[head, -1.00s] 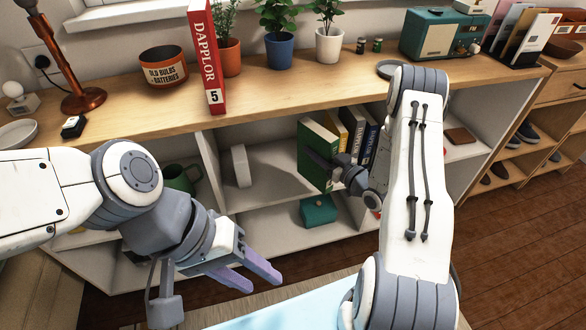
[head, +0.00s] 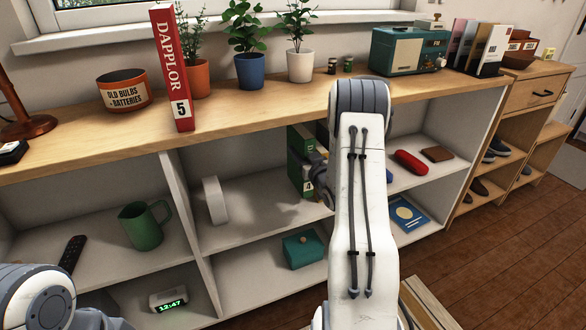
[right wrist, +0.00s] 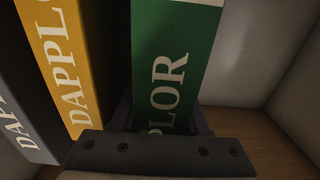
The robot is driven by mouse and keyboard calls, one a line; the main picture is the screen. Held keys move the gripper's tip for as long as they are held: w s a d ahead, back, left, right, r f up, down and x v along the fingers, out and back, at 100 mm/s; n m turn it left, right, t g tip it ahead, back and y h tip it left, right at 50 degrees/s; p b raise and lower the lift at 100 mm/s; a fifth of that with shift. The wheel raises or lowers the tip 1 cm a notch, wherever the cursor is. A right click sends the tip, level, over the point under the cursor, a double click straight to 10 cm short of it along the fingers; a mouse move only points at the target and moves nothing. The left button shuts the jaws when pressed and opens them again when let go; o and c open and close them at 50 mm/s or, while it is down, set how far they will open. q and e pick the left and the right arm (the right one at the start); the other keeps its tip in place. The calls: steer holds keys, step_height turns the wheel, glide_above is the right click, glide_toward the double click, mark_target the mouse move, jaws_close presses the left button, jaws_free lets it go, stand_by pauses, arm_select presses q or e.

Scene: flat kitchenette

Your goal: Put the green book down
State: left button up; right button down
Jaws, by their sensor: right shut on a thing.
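The green book (head: 294,158) stands about upright in the upper middle compartment of the white shelf unit. In the right wrist view the green book (right wrist: 178,55) shows its spine with white lettering, between the fingers. My right gripper (head: 315,175) is shut on its spine side, and my right forearm hides much of that area. My left gripper is out of view; only part of my left arm shows at bottom left.
A red book (head: 172,70) stands on the wooden top beside a bowl (head: 124,90) and potted plants. A white object (head: 214,200) stands left in the book compartment, with free shelf between. A teal box (head: 302,250) sits below; a green jug (head: 142,226) stands left.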

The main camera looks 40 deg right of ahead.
steer(key=shift+f+b, duration=0.6)
steer(key=shift+f, duration=1.3)
steer(key=c, duration=0.7)
jaws_free()
steer(key=shift+a+f, duration=0.1)
